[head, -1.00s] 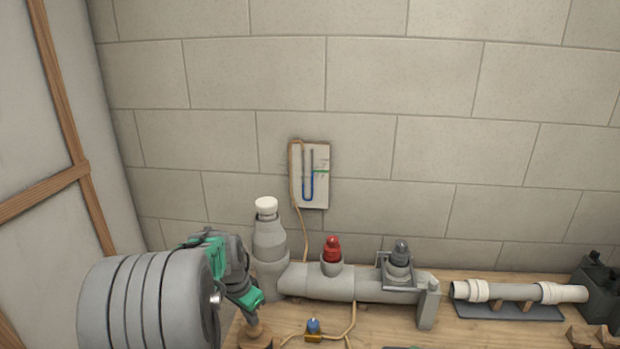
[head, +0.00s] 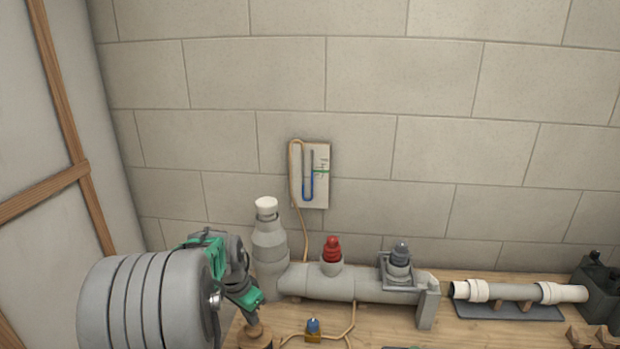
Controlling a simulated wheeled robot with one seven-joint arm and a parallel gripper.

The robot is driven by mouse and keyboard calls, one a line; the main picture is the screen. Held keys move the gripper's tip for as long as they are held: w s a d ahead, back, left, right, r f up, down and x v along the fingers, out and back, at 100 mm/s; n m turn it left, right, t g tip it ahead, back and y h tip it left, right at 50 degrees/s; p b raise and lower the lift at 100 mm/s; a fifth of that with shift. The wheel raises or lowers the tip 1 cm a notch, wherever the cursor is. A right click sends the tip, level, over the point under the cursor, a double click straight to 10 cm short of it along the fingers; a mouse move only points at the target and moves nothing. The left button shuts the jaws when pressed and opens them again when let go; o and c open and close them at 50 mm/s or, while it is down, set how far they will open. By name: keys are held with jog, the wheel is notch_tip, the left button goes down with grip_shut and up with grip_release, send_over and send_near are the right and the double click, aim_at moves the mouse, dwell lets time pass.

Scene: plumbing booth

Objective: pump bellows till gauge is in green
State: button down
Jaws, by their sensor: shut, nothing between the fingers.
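The gauge is a U-shaped tube on a white board (head: 322,190) on the block wall, with blue liquid in its lower part and a green mark beside the right leg. The exact liquid levels are too small to read surely. My gripper (head: 249,317) is low at the left end of the bench, shut, pointing down. Right under it is a round wooden piece (head: 256,338), probably the top of the bellows, cut off by the bottom edge. Whether the fingertips touch it I cannot tell.
A grey pipe (head: 310,282) with a white-capped upright, a red plug and a grey plug lies behind my gripper. An orange hose (head: 297,212) runs down from the gauge. A small blue-topped valve (head: 313,328) is to the right, and a white pipe (head: 520,293) farther right.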

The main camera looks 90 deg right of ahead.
aim_at(253, 328)
jog(key=shift+f, duration=0.1)
jog(key=shift+f+b, duration=1.45)
jog(key=shift+f, duration=0.4)
jog(key=shift+r+p, duration=1.2)
jog(key=shift+r, duration=0.7)
